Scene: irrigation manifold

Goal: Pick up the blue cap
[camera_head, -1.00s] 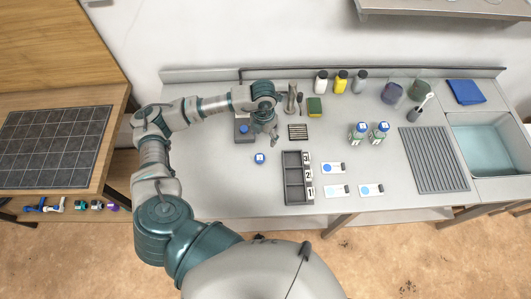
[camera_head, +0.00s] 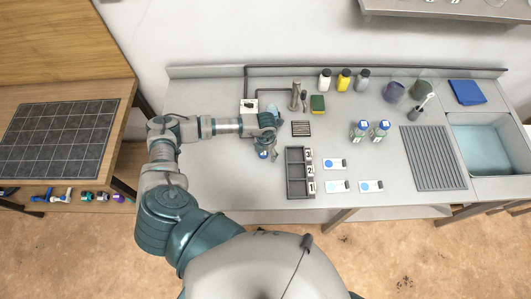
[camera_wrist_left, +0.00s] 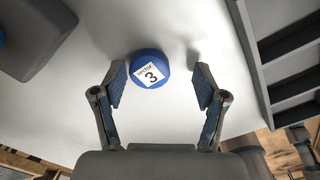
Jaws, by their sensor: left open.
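The blue cap (camera_head: 263,155) lies on the grey-white counter, left of the divided tray, partly hidden by my gripper in the head view. In the left wrist view the cap (camera_wrist_left: 150,68) shows a white label with the number 3. My left gripper (camera_wrist_left: 160,84) is open, with one finger on each side of the cap. The cap is nearer the left finger; I cannot tell whether that finger touches it. In the head view my left gripper (camera_head: 269,154) points down over the cap. My right gripper is not in view.
A grey tray (camera_head: 289,171) with numbered compartments stands just right of the gripper. A faucet-like post (camera_head: 295,97) and a box (camera_head: 248,103) stand behind. Blue-capped bottles (camera_head: 360,131) and white cards (camera_head: 335,164) are further right. The counter left of the arm is clear.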

